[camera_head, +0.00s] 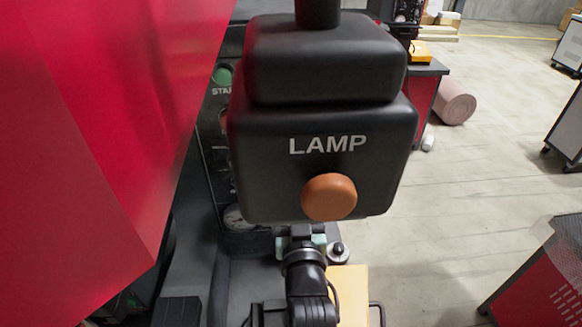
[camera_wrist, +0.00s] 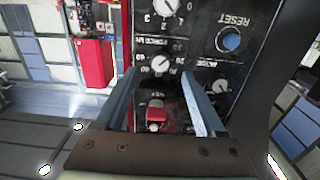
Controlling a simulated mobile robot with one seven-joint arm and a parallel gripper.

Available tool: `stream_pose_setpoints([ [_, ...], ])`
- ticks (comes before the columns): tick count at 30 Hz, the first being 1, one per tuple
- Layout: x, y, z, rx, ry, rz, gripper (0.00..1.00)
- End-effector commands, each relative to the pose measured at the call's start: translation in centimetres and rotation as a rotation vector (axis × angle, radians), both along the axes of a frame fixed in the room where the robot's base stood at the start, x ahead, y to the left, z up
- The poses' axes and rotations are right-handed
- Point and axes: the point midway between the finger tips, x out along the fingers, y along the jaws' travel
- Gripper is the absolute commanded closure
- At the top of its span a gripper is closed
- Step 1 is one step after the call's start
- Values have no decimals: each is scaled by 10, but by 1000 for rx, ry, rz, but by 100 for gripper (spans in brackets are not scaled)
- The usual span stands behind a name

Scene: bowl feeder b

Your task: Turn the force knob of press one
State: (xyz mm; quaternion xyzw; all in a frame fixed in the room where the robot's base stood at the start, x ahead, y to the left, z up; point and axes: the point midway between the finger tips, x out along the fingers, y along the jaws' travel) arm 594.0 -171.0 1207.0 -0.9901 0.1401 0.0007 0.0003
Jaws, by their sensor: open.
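A dark control panel (camera_wrist: 245,25) with several dial knobs fills the upper middle of the wrist view, its lettering upside down. One knob (camera_wrist: 167,8) is at the top, one (camera_wrist: 162,64) lies just beyond my fingertips, and one (camera_wrist: 220,87) is right of the right finger. My gripper (camera_wrist: 158,78) is open, with a finger on each side and no knob visibly held. A red part with a dark end (camera_wrist: 156,115) shows between the fingers. In the head view, the lamp box hides most of the panel.
A black box marked LAMP (camera_head: 260,150) with an orange button (camera_head: 329,197) blocks the middle of the head view. A green START button (camera_head: 222,75) and a big red housing (camera_head: 100,110) are left of it. A blue RESET button (camera_wrist: 231,40) is on the panel.

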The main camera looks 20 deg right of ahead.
Motion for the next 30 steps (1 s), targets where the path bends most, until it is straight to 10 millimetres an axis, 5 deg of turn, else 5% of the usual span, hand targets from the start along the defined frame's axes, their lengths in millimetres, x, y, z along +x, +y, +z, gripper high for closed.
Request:
stream_pose_setpoints([
  [12,52,-14,2,-2,0,2,28],
  [26,60,-17,0,0,-1,1,28],
  [30,60,-17,0,0,-1,1,50],
])
